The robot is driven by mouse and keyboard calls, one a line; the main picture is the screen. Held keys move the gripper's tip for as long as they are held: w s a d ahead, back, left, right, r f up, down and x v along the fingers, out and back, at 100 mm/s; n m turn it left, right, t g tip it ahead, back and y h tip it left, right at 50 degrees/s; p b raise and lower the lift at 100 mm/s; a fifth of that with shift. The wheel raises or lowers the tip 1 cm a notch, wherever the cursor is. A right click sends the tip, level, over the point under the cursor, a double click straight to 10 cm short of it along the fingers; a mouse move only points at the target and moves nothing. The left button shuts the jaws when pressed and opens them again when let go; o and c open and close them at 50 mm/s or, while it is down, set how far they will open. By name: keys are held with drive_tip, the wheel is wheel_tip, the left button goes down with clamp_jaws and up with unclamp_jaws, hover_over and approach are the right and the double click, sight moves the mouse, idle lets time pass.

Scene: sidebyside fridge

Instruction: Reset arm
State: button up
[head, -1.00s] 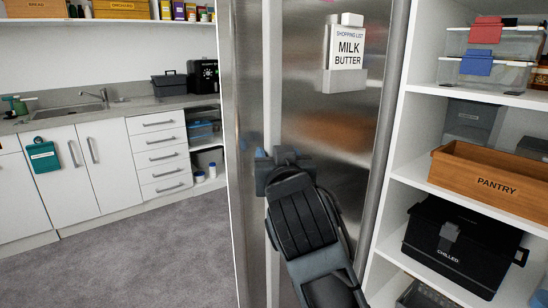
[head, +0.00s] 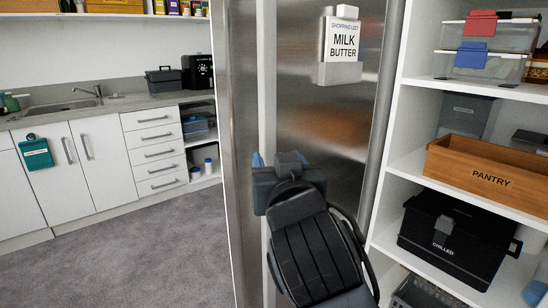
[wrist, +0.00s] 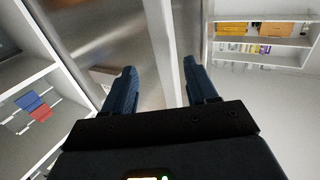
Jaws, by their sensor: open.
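My gripper (head: 264,162) is in front of the steel fridge (head: 330,120), seen from behind in the head view. In the wrist view, my gripper (wrist: 160,68) has its two dark blue fingers wide apart. A pale upright strip (wrist: 164,50) of the fridge front shows between them, beyond the fingertips. Nothing is held. I cannot tell whether a finger touches the fridge. My wrist hides the lower part of the fridge front.
At right is a white shelf unit with clear boxes (head: 487,62), a wooden pantry crate (head: 480,185) and a black chilled box (head: 450,250). At left is a counter with a sink (head: 75,107). The grey floor (head: 140,260) is clear. A shopping list (head: 343,45) is on the fridge.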

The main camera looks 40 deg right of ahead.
drive_tip(key=shift+s+a, duration=0.2)
drive_tip(key=shift+s, duration=0.2)
drive_tip(key=s+a+f+n+y+p, duration=0.1)
drive_tip(key=s+a+f+n+y, duration=0.2)
drive_tip(key=s+f, duration=0.45)
drive_tip(key=s+a+f+n+y+p, duration=0.1)
drive_tip(key=s+a+f+n+y, duration=0.2)
drive_tip(key=s+f, duration=0.45)
drive_tip(key=s+f+y, duration=0.1)
drive_tip(key=s, duration=0.9)
drive_tip(key=s+a+f+g+y+p, duration=0.1)
drive_tip(key=s, duration=0.9)
drive_tip(key=shift+s+a+y+p, duration=0.25)
drive_tip(key=shift+s+y+p, duration=0.05)
drive_tip(key=shift+s+y, duration=0.1)
drive_tip(key=shift+f, duration=0.1)
